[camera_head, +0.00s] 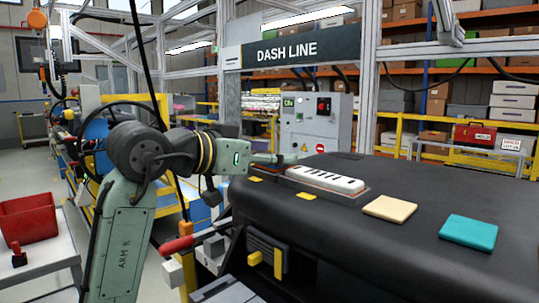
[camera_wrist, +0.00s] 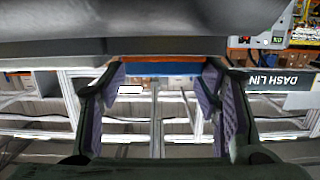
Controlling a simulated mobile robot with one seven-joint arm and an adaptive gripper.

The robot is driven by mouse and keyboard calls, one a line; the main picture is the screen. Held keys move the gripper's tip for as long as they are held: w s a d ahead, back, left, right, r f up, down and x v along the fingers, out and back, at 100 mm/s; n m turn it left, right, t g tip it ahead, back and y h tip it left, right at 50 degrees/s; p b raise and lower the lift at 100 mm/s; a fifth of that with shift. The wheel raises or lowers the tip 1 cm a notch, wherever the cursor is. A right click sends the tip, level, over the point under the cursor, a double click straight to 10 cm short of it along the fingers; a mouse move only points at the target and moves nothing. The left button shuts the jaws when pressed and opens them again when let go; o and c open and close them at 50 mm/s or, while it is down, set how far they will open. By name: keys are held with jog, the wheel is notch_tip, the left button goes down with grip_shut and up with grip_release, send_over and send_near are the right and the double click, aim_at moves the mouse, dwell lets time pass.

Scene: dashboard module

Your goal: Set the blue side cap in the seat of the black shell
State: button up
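The black shell (camera_head: 350,240) is a long, dark, rounded dashboard body filling the right half of the head view. My gripper (camera_head: 285,158) is above the shell's far left end, pointing right. In the wrist view my gripper (camera_wrist: 165,70) has its fingers spread, with no held part clearly visible between them. A dark curved surface, apparently the shell (camera_wrist: 130,18), crosses the top of that view. I cannot pick out the blue side cap for certain; a blue strip shows between the fingertips, but it may be background. The seat cannot be made out clearly.
A white slotted panel (camera_head: 326,180), a cream pad (camera_head: 390,209) and a teal pad (camera_head: 468,231) lie on the shell. A bracket with yellow strips (camera_head: 267,254) is on its near left face. A red bin (camera_head: 27,218) stands on a table at left. A grey control cabinet (camera_head: 316,125) stands behind.

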jog(key=shift+o, duration=0.7)
jog(key=shift+w+a+f, duration=0.15)
jog(key=shift+f, duration=0.15)
